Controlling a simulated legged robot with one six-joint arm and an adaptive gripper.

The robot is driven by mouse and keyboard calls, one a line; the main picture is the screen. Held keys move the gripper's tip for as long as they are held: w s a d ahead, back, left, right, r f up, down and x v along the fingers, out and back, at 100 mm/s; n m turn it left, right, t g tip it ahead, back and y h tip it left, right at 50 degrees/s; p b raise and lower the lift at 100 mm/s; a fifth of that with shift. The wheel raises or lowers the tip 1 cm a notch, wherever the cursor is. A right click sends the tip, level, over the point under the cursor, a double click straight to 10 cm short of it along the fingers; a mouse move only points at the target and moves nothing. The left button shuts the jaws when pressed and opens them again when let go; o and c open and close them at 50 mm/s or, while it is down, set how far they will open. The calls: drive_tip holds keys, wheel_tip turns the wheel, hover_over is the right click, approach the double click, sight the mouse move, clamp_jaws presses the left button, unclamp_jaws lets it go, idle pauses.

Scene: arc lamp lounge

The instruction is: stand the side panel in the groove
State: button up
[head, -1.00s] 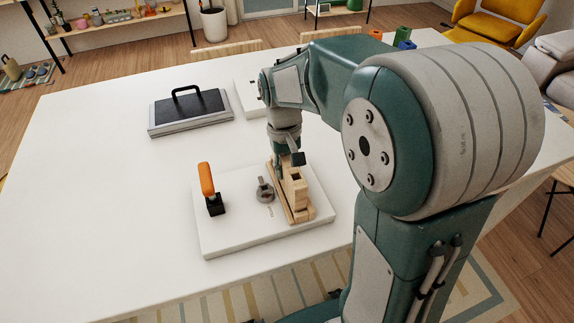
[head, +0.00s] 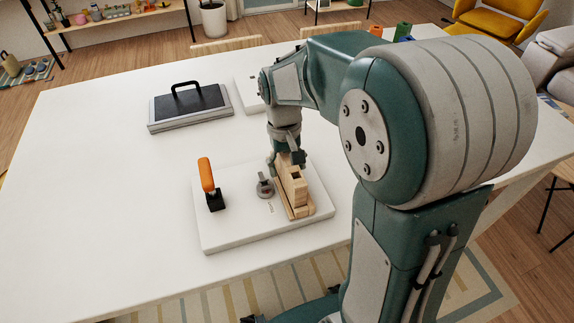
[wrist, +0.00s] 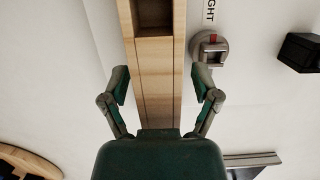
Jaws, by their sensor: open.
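My gripper (head: 286,160) is over the panel's far end. In the wrist view my gripper (wrist: 162,84) is open, with gaps between both fingertips and the wood.
A grey latch (head: 265,187) with a red mark sits left of the panel. The table's left side is clear.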

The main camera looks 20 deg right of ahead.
drive_tip(key=r, duration=0.3)
drive_tip(key=w+r, duration=0.1)
drive_tip(key=r, duration=0.3)
drive_tip(key=w+r, duration=0.1)
drive_tip(key=r, duration=0.3)
drive_tip(key=shift+w+r, duration=0.2)
drive_tip(key=shift+r, duration=0.05)
drive_tip(key=s+t, duration=0.1)
drive_tip(key=s, duration=0.2)
drive_tip(key=s+r+t, duration=0.1)
drive_tip(key=s, duration=0.2)
drive_tip(key=s+t, duration=0.2)
drive_tip(key=s, duration=0.1)
drive_tip(key=shift+s+r, duration=0.3)
drive_tip(key=shift+r, duration=0.1)
drive_tip(key=s+f+t, duration=0.2)
drive_tip(key=s+t, duration=0.1)
drive_tip(key=s, duration=0.3)
drive_tip(key=shift+s+f+t, duration=0.2)
drive_tip(key=shift+s+t, duration=0.15)
drive_tip(key=shift+t, duration=0.05)
